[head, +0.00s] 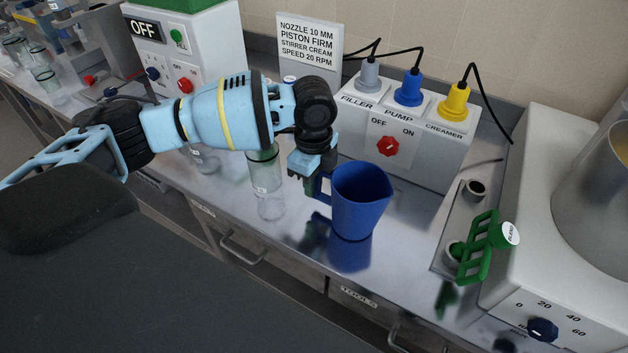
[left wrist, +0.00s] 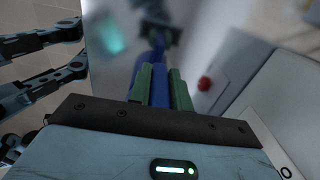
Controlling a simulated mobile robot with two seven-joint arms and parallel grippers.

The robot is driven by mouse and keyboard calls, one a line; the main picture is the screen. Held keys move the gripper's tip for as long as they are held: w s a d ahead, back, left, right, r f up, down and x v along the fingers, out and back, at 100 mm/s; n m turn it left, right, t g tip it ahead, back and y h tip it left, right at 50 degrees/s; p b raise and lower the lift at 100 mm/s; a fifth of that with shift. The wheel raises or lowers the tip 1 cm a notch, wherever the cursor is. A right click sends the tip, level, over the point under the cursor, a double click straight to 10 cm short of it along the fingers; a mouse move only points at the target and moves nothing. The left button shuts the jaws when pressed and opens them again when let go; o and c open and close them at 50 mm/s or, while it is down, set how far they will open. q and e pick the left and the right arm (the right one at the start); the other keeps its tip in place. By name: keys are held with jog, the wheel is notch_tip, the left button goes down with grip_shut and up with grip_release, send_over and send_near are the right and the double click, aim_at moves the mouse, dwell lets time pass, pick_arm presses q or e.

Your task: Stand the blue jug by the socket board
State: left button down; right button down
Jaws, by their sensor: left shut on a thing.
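The blue jug (head: 361,203) is upright at the middle of the metal bench in the head view, in front of the socket board (head: 402,143). The board carries grey, blue and yellow plugs and a red knob. My left gripper (head: 315,186) is at the jug's handle, on its left side, and is shut on it. In the left wrist view the green fingers (left wrist: 162,88) close around a blue strip of the handle (left wrist: 159,85). I cannot tell whether the jug's base touches the bench. My right gripper is not in view.
A clear glass cylinder (head: 265,172) stands just left of my gripper. A sign (head: 309,45) stands behind. A green rack-like tool (head: 478,248) is on a metal plate at right, beside a white machine (head: 545,290). Bench front right of the jug looks clear.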

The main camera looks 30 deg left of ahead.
pick_arm(q)
jog(key=shift+f, duration=0.15)
jog(key=c, duration=1.3)
grip_release()
jog(key=shift+f, duration=0.1)
notch_tip(320, 180, up, 12)
jog(key=shift+r+p, duration=0.15)
jog(key=shift+p, duration=0.25)
